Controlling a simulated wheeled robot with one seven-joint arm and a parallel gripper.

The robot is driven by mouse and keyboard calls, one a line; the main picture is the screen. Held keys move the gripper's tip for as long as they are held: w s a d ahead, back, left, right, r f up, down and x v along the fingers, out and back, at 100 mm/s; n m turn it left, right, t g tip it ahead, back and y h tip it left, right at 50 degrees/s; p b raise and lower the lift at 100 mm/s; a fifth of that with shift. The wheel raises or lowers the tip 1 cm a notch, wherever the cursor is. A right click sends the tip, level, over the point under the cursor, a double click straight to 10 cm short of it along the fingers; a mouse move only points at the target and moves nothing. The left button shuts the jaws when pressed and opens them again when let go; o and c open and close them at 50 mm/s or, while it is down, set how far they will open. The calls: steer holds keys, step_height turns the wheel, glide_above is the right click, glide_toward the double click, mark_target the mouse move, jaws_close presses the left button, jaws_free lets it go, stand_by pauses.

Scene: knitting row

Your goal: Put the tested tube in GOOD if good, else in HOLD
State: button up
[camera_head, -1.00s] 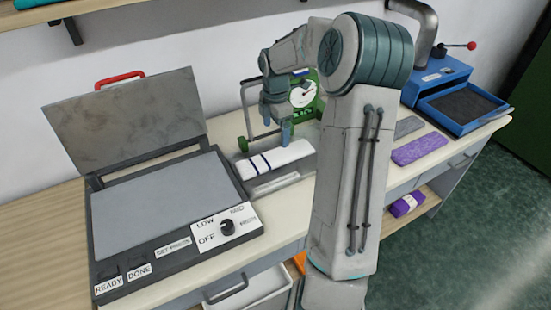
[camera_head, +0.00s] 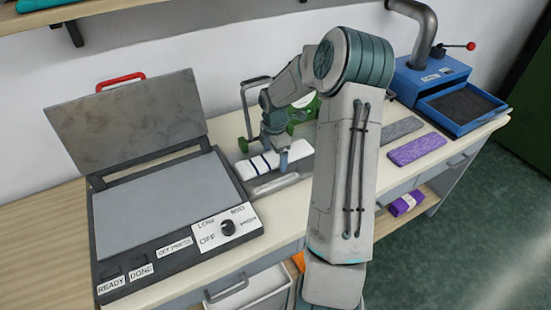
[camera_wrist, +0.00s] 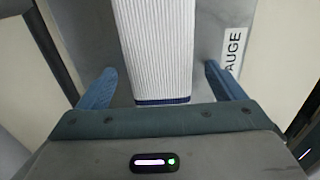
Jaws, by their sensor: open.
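A white ribbed knit tube (camera_head: 247,167) with dark blue bands lies on the grey plate of the green gauge stand (camera_head: 304,106). In the wrist view the tube (camera_wrist: 155,45) runs between my two blue fingers, with a dark blue band at its near end. My gripper (camera_head: 275,156) is open and low over the tube, one finger on each side; the wrist view shows a gap between each finger (camera_wrist: 165,82) and the tube. A partly cut label reading "AUGE" (camera_wrist: 234,50) lies right of it. The dial is hidden behind my arm. No GOOD or HOLD label is readable.
A flat press (camera_head: 165,200) with a raised lid (camera_head: 130,120) stands at left. Right of my arm lie a grey strip (camera_head: 400,130) and a purple strip (camera_head: 417,149). A blue box (camera_head: 455,105) with a dark pad stands at far right. An open white drawer (camera_head: 250,297) is below.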

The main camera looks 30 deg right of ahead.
steer(key=c, duration=1.1)
steer(key=shift+r, duration=0.1)
